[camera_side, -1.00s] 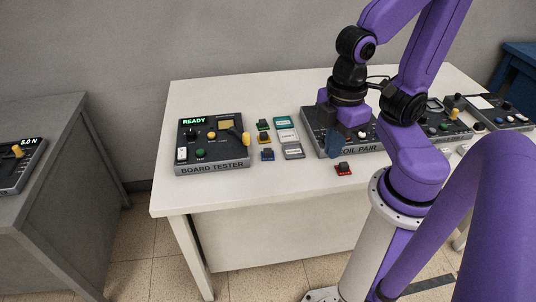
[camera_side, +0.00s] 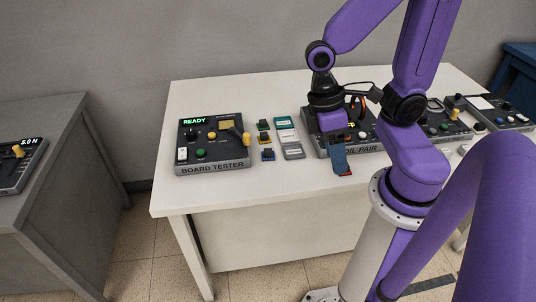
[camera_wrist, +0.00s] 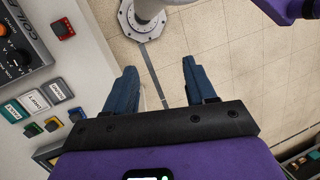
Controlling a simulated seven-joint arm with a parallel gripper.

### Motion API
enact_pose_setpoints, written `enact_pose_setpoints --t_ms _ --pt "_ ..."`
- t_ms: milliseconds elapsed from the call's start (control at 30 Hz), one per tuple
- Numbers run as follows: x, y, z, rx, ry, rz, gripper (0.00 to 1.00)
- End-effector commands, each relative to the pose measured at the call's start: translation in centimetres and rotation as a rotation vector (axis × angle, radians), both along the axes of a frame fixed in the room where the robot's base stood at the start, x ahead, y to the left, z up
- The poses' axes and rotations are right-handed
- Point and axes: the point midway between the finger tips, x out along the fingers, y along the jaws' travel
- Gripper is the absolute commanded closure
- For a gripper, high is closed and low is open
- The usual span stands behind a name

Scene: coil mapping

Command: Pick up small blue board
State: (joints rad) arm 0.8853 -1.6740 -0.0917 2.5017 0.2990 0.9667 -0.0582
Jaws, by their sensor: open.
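The small blue board (camera_side: 267,155) lies on the white table, just right of the board tester, nearest the front in a short column of small boards. In the wrist view the small blue board (camera_wrist: 76,114) is at lower left, left of the fingers and outside the gap between them. My gripper (camera_side: 341,166) is well to the right of it in the side view, in front of the coil pair device. In the wrist view my gripper (camera_wrist: 159,66) has its two blue fingers wide apart, with only floor and table edge between them.
A yellow board (camera_side: 264,139) and a green board (camera_side: 263,125) lie behind the blue one. Labelled plates (camera_side: 288,137) lie to their right. The board tester (camera_side: 212,146) reads READY. A red board (camera_wrist: 62,28) lies by the coil pair device (camera_wrist: 22,50), near the table's front edge.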

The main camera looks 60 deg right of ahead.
Motion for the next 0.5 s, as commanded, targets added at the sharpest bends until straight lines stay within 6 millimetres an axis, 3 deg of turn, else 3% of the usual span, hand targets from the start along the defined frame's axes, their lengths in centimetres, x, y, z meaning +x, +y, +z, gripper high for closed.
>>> enact_pose_setpoints --t_ms 267,500 --pt "1.5 0.8 -1.9 0.034 0.361 -0.547 0.45" --pt "5.6 1.4 -2.9 0.159 0.624 -1.042 0.45"
